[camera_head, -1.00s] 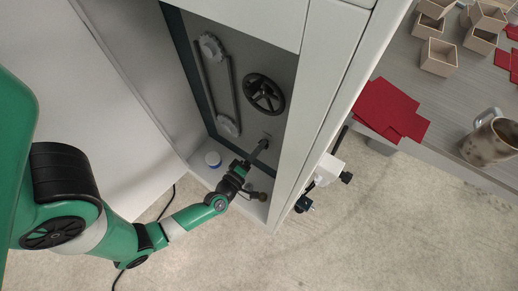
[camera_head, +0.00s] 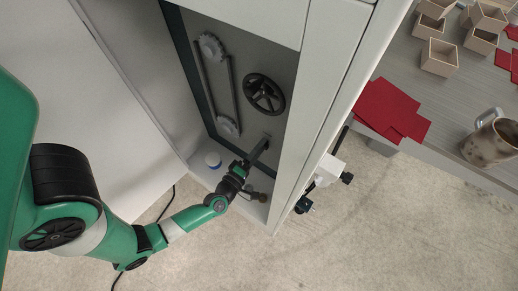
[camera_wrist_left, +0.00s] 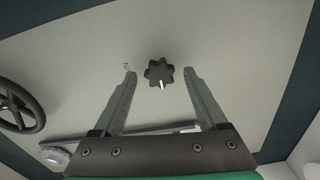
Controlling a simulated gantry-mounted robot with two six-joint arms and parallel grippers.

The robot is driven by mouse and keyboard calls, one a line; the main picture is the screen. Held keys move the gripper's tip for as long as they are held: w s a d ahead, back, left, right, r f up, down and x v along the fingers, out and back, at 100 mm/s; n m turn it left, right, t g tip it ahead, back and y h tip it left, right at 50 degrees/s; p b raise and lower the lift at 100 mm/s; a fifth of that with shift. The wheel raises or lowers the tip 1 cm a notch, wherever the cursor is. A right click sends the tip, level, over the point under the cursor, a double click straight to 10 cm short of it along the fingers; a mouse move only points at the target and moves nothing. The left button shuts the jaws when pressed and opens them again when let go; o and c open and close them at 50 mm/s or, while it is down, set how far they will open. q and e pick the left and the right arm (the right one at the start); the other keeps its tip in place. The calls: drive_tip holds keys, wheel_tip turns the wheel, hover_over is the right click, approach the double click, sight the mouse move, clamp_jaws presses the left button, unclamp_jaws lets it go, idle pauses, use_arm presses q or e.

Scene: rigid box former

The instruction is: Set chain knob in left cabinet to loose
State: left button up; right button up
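The chain knob (camera_wrist_left: 160,73) is a dark, lobed knob with a white pointer mark, on the light back panel (camera_wrist_left: 235,60) of the left cabinet. In the left wrist view the pointer aims down toward the gripper. My left gripper (camera_wrist_left: 160,76) is open, with one fingertip on each side of the knob and a gap to it on both sides. I cannot tell how deep the fingers reach. In the head view my left gripper (camera_head: 257,153) is inside the open cabinet (camera_head: 289,130), low on the panel, and mostly hides the knob.
A chain runs between two sprockets (camera_head: 211,46) on the panel, beside a black handwheel (camera_head: 264,94). The cabinet frame (camera_head: 300,120) stands close right of the gripper.

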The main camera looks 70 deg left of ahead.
use_arm(q)
drive_tip(key=p+v, duration=0.4)
drive_tip(key=v, duration=0.7)
drive_tip(key=shift+s+d, duration=0.15)
drive_tip(key=shift+s, duration=0.05)
idle(0.6)
